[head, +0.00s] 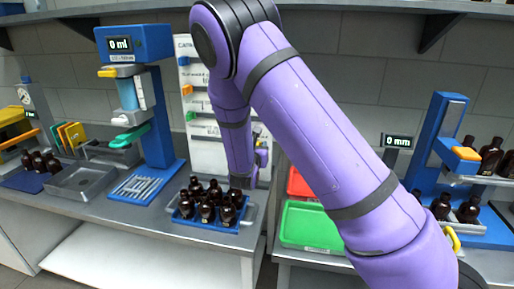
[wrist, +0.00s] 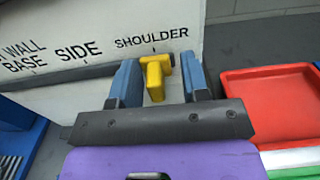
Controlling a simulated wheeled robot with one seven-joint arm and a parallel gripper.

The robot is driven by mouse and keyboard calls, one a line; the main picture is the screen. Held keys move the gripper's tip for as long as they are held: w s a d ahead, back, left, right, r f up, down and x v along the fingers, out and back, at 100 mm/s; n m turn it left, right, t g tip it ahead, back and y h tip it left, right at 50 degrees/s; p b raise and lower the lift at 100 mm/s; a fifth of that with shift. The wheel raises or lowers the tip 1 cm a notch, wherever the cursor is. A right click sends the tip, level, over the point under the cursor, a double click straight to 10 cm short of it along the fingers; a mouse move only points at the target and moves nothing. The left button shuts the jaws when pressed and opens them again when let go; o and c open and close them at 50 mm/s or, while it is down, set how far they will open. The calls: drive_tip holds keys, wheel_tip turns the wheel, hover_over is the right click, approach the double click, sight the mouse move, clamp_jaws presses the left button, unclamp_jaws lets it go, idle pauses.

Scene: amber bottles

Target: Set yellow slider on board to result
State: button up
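The white board (head: 207,130) stands at the back of the left bench, partly hidden behind my arm in the head view. In the wrist view the board (wrist: 95,22) shows the labels "WALL BASE", "SIDE" and "SHOULDER" above a dark slot. The yellow slider (wrist: 155,80) sits at that slot, just below "SHOULDER". My gripper (wrist: 159,72) has its two blue fingers on either side of the slider's yellow knob. The fingers look apart from the knob, with a clearer gap on the right. The board's upper text is mostly covered in the head view.
A blue tray of amber bottles (head: 207,206) stands just below my wrist. A red tray (head: 299,184) and a green tray (head: 311,226) lie to the right. A blue stand reading "0 ml" (head: 135,42) is left, and a "0 mm" display (head: 398,141) is right.

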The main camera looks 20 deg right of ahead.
drive_tip(key=v, duration=1)
drive_tip(key=shift+s+a, duration=0.25)
drive_tip(key=shift+s, duration=0.05)
drive_tip(key=s+d+r+m+g+h, duration=0.1)
drive_tip(key=s+d+r+m+g, duration=1.25)
drive_tip(key=s+m, duration=0.35)
drive_tip(key=s+a+r+m+t+y, duration=0.2)
drive_tip(key=s+a+r+m+y, duration=0.1)
drive_tip(key=s, duration=0.5)
drive_tip(key=s+a+r+m+t+y, duration=0.2)
drive_tip(key=s+a+r+m+y, duration=0.2)
drive_tip(key=s+r+m+y, duration=0.2)
drive_tip(key=shift+s+m+y, duration=1)
drive_tip(key=shift+s+m, duration=0.05)
drive_tip(key=shift+m, duration=0.55)
